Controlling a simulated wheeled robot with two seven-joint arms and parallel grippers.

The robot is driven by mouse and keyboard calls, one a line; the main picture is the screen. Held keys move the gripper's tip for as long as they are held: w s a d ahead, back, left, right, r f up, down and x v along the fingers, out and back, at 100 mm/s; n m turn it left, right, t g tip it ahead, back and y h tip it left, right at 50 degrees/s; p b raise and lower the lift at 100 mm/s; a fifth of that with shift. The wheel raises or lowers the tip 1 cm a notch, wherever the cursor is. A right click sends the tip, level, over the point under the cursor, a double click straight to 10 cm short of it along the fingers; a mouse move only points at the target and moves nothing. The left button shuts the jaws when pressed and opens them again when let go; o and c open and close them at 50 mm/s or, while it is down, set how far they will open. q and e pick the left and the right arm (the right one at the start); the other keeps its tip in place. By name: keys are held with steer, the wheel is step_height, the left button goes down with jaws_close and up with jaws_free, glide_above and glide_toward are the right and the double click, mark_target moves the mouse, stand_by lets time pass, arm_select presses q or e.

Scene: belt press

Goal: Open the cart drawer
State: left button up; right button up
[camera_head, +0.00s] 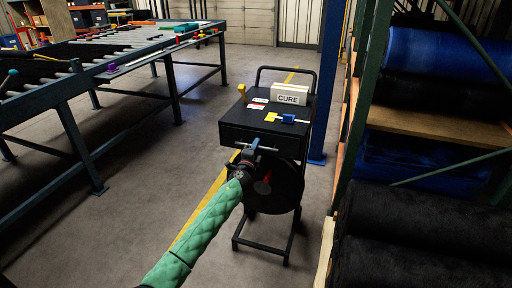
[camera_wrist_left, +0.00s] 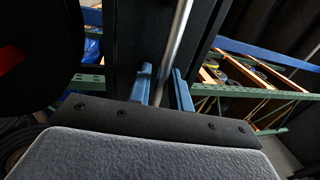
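The black cart (camera_head: 268,130) stands in the middle of the head view. Its drawer (camera_head: 240,136) is under the top and looks flush with the cart body. The drawer's silver handle bar (camera_wrist_left: 181,30) runs down between my left gripper's blue fingers (camera_wrist_left: 162,88) in the wrist view. Small gaps seem to show between the bar and the fingers. In the head view my left gripper (camera_head: 256,146), on a green-sleeved arm, is at the drawer front and hides part of the handle. My right gripper is not in view.
On the cart top are a white CURE box (camera_head: 289,95), a blue-and-yellow tool (camera_head: 288,118) and a yellow item (camera_head: 242,91). A black reel (camera_head: 287,187) hangs below. A roller table (camera_head: 110,66) is left; a rack with rolls (camera_head: 440,55) is close right. Floor is free left.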

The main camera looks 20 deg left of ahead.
arm_select(q)
jaws_close()
steer(key=shift+s, duration=0.15)
